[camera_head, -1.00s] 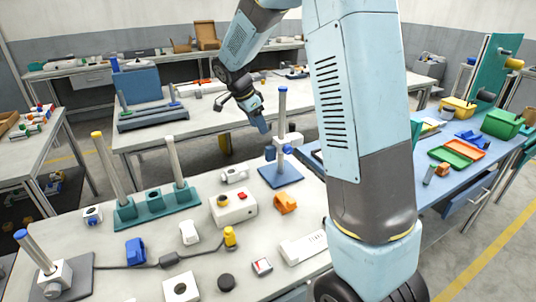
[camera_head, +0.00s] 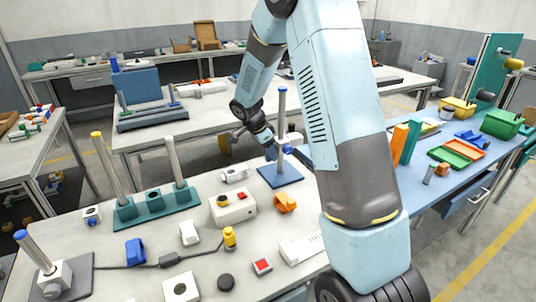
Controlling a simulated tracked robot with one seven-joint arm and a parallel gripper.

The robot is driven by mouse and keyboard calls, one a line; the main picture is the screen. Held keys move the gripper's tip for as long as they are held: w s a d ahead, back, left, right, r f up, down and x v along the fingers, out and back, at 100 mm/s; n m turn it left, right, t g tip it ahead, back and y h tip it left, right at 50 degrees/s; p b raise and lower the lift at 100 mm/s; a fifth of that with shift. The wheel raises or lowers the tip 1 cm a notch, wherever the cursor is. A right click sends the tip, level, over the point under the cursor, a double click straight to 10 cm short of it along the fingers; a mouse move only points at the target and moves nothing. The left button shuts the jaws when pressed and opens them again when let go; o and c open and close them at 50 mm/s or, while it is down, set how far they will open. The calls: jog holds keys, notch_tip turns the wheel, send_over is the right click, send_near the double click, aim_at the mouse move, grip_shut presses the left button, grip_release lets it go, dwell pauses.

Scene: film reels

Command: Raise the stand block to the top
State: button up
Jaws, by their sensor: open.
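A stand with a blue base (camera_head: 281,175) and a thin grey post (camera_head: 282,112) with a blue cap is at the far right of the near table. A pale block (camera_head: 294,138) with a blue knob (camera_head: 288,149) sits low on the post, partly hidden. My gripper (camera_head: 272,153) is open at the post's left side, beside the block. I cannot tell whether it touches the block or has it between its fingers. A second stand at the front left has a white block (camera_head: 54,278) low on its tilted, blue-capped post (camera_head: 35,250).
A teal rack (camera_head: 155,208) with tall posts stands on the near table. A white box (camera_head: 233,206) and an orange part (camera_head: 285,201) lie in front of the blue base. A blue bench (camera_head: 440,185) with trays is at right.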

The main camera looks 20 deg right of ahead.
jog(key=shift+d+f, duration=0.25)
jog(key=shift+f, duration=0.35)
jog(key=shift+c, duration=0.2)
grip_shut()
